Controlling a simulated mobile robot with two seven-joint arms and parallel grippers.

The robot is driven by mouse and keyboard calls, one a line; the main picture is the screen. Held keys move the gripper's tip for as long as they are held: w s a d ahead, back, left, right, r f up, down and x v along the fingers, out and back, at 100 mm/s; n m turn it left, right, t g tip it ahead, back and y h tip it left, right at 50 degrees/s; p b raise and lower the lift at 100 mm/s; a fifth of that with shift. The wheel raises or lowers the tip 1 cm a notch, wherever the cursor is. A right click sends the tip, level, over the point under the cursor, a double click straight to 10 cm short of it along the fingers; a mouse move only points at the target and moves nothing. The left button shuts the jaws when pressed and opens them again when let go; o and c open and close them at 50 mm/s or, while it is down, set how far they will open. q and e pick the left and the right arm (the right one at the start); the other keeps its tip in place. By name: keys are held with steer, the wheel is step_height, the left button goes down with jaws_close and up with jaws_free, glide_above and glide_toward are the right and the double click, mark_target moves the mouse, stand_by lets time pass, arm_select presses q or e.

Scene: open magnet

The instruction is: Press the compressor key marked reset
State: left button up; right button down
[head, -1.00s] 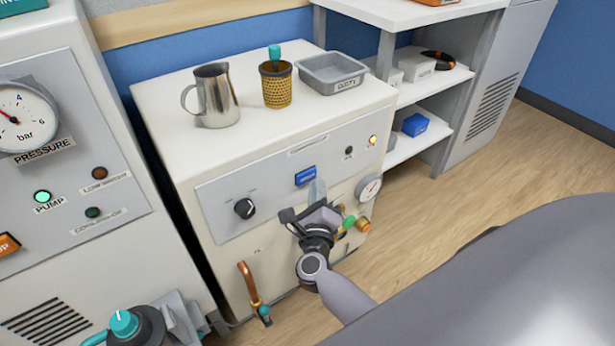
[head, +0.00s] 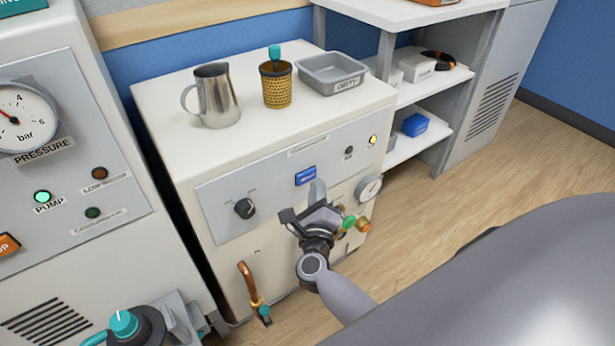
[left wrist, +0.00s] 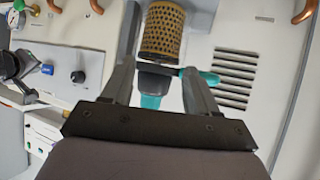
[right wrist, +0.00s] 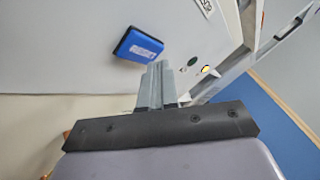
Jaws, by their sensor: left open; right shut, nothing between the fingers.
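The blue key (head: 305,176) sits on the grey front panel of the white compressor. Its white lettering is too small to read. My right gripper (head: 318,190) is shut and empty, in front of the panel, with its tips just below and right of the key in the head view. In the right wrist view the blue key (right wrist: 138,45) lies up and left of the shut fingertips (right wrist: 158,68), with a visible gap between them in the picture. My left gripper (left wrist: 161,78) is open in the left wrist view, with a teal-handled part between and beyond its fingers.
A black knob (head: 244,208) and a gauge (head: 369,187) flank the key. A steel jug (head: 213,95), mesh cylinder (head: 276,84) and grey tray (head: 332,72) stand on top. A copper pipe (head: 247,280) juts out below. The floor at right is clear.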

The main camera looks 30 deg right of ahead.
steer(key=shift+w, duration=0.1)
stand_by(0.4)
steer(key=shift+w, duration=0.35)
steer(key=shift+w+b, duration=0.4)
stand_by(0.6)
steer(key=shift+s, duration=0.1)
steer(key=shift+s+p, duration=0.3)
steer(key=shift+s, duration=0.45)
steer(key=shift+s, duration=0.1)
